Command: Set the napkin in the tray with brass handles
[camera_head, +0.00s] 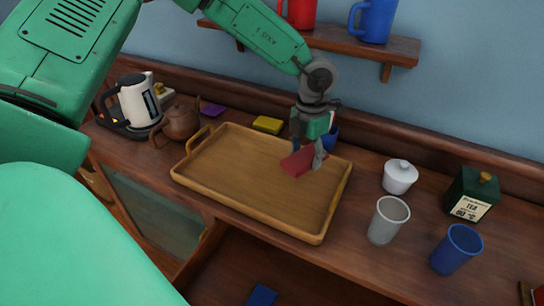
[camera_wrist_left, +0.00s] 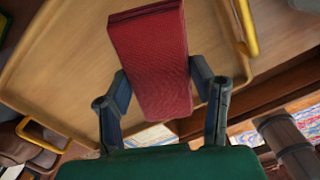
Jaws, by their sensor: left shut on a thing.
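The folded red napkin (camera_head: 296,162) is held by my left gripper (camera_head: 311,150) over the right part of the tray. The wooden tray (camera_head: 235,180) lies on the brown sideboard top, with a yellow brass handle at each end. In the left wrist view the two fingers of the gripper (camera_wrist_left: 160,88) close on the sides of the napkin (camera_wrist_left: 150,50), with the tray floor (camera_wrist_left: 60,60) behind it. I cannot tell whether the napkin touches the tray. My right gripper is not in view.
A kettle (camera_head: 136,102) and brown teapot (camera_head: 180,120) stand left of the tray. A yellow packet (camera_head: 267,124) lies behind it. A grey cup (camera_head: 387,220), white sugar bowl (camera_head: 399,177), blue cup (camera_head: 456,249) and green tea tin (camera_head: 472,194) stand right. A shelf (camera_head: 345,44) with mugs hangs above.

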